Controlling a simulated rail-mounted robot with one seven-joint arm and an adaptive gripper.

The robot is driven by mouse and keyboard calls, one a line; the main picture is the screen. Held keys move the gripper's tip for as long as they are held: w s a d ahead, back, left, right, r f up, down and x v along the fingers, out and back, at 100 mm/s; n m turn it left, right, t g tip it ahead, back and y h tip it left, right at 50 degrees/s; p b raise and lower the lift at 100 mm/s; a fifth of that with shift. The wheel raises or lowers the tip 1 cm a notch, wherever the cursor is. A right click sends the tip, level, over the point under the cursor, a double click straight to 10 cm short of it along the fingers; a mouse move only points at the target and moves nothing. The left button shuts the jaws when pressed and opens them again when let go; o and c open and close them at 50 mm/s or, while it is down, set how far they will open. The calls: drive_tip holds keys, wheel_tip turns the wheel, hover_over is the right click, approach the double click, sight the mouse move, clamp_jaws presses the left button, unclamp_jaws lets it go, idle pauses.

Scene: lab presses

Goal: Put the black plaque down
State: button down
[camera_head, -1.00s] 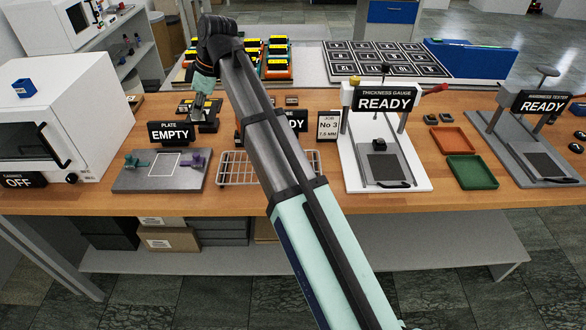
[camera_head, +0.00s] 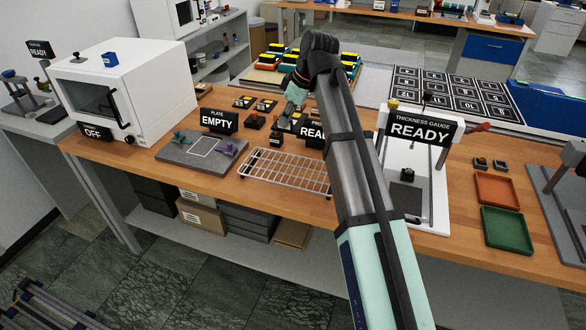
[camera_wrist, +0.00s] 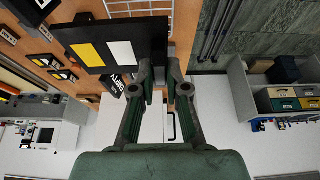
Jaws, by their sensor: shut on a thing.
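In the wrist view, the black plaque (camera_wrist: 92,50) is a flat dark piece with a yellow patch and a white patch on its face. My gripper (camera_wrist: 152,72) is shut on its edge, and the fingertips partly cover that edge. In the head view, my gripper (camera_head: 288,122) is over the bench behind the wire rack (camera_head: 285,172), left of a partly hidden READY sign (camera_head: 313,133). The held plaque cannot be made out clearly there. I cannot tell the gap between plaque and bench.
A plate fixture (camera_head: 202,152) with an EMPTY sign (camera_head: 218,120) is left of the rack. Small black pieces (camera_head: 264,106) with yellow patches lie behind it. A white oven (camera_head: 130,90) stands at left. The thickness gauge (camera_head: 425,190) and green tray (camera_head: 507,230) are at right.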

wheel_tip(320, 180, down, 18)
drive_tip(key=p, duration=0.3)
drive_tip(key=shift+f, duration=0.15)
drive_tip(key=c, duration=1.2)
unclamp_jaws()
drive_tip(key=b+v, duration=0.2)
drive_tip(key=v, duration=1)
drive_tip(key=shift+a, duration=0.15)
